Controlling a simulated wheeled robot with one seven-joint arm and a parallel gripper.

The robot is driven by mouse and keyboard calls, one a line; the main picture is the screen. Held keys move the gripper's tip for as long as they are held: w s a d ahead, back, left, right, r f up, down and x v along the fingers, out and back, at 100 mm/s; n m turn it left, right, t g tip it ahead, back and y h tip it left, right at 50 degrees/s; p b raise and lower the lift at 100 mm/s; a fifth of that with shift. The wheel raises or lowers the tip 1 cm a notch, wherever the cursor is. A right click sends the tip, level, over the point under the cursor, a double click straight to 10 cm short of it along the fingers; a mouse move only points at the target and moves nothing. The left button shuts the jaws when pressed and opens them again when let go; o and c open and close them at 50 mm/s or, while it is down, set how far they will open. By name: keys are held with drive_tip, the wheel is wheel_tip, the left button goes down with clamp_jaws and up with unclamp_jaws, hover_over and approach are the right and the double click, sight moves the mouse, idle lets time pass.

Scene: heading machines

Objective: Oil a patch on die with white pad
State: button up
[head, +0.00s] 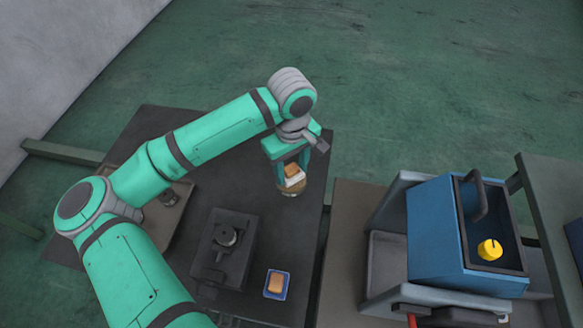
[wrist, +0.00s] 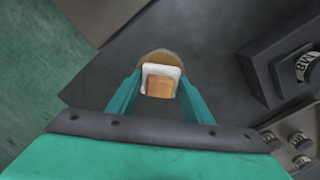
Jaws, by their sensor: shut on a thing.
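My gripper (head: 289,172) is shut on the white pad (head: 295,181), which has an orange-brown block on its back. In the wrist view the white pad (wrist: 150,70) sits between the fingers (wrist: 158,90). A round tan-topped dish or jar (head: 287,191) is directly beneath the pad, near the table's right edge; I cannot tell whether they touch. Its tan rim also shows behind the pad in the wrist view (wrist: 158,54).
A blue tray (head: 287,293) with an orange-brown block lies right of the dark block. A shallow tray (head: 165,225) is at the left, partly behind my arm. A blue open-topped box (head: 432,235) with a yellow piece stands at the right. Dark tabletop (head: 225,190) lies clear between.

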sight(292, 169)
drive_tip(key=shift+f, duration=0.6)
idle(1.3)
drive_tip(key=shift+r, duration=0.1)
drive_tip(key=shift+r, duration=3.5)
